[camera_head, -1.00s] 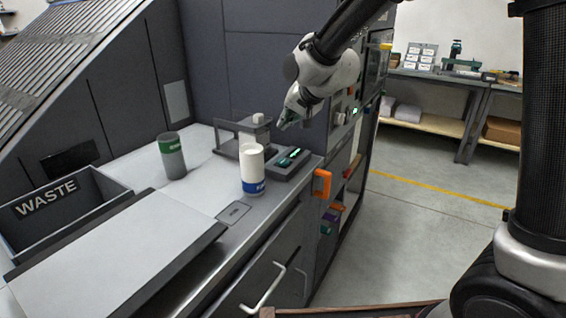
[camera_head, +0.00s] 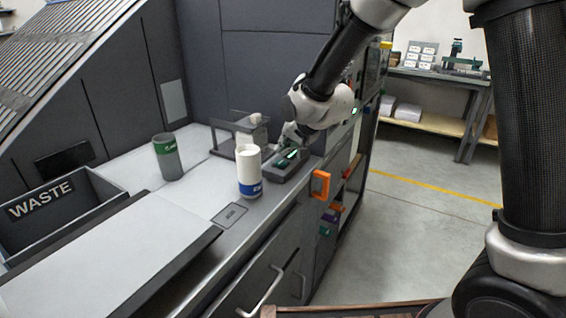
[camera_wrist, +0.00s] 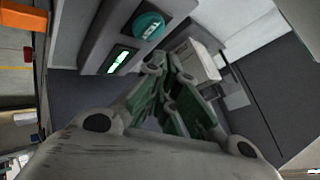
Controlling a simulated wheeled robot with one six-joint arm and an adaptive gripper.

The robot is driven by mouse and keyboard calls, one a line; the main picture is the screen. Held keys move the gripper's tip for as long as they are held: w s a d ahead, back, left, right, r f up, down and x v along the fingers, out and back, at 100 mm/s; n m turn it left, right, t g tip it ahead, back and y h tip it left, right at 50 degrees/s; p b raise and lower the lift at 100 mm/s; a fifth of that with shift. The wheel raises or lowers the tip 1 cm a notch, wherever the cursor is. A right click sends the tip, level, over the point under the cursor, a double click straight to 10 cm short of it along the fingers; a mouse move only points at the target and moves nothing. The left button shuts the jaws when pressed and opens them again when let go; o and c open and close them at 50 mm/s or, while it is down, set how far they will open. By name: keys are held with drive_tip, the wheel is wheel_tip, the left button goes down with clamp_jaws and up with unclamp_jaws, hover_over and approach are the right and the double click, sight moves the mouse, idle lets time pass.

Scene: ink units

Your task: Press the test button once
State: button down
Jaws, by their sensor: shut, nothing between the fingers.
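The test button is a round teal cap (camera_wrist: 148,26) marked TEST on a grey box (camera_wrist: 100,42), beside a small lit green display (camera_wrist: 118,61). The same grey box (camera_head: 280,176) stands on the bench in the head view, with its lit display (camera_head: 293,154). My gripper (camera_head: 291,136) is low over the back end of that box. In the wrist view my green-padded gripper fingers (camera_wrist: 168,70) are together with nothing between them. Their tips appear close to the button but beside it in the picture; I cannot tell the height gap.
A white cylinder with a blue band (camera_head: 249,175) stands just left of the box. A grey cylinder with a green band (camera_head: 168,158) stands further left. A grey bracket-like fixture (camera_head: 228,126) is behind them. A waste bin (camera_head: 95,224) is at far left.

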drive_tip(key=shift+f, duration=0.65)
drive_tip(key=shift+f, duration=0.1)
idle(0.9)
drive_tip(key=shift+f, duration=0.35)
drive_tip(key=shift+f, duration=0.5)
idle(0.6)
drive_tip(key=shift+r, duration=0.95)
